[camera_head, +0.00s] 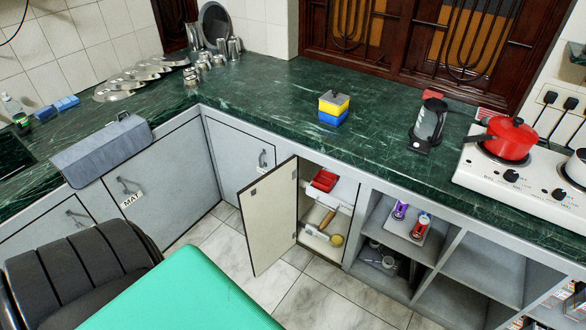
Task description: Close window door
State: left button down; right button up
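A dark brown wooden window (405,38) with curved grilles stands at the back, behind the green counter. Its frame runs off the top of the picture, and I cannot tell whether a panel of it stands open. Below the counter, a pale cabinet door (270,214) stands open, swung out over the floor. The cabinet behind it shows a red tray (324,180) and a yellow-ended utensil (337,239). Neither of my grippers is in view.
The green counter (275,85) holds a yellow and blue box (333,107), a black kettle (428,125), and a white stove with a red pot (507,138). A black ribbed thing (75,270) and a green surface (180,295) fill the near left. Tiled floor (330,300) is clear before the cabinet.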

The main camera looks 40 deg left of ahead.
aim_at(269, 204)
jog(key=k+j+z, duration=0.15)
jog(key=j, duration=0.25)
jog(key=j+z, duration=0.15)
jog(key=j, duration=0.2)
jog(key=k+j+z, duration=0.15)
jog(key=j, duration=0.2)
jog(key=k+j+z, duration=0.15)
jog(key=j, duration=0.2)
jog(key=k+j+z, duration=0.1)
jog(key=j, duration=0.25)
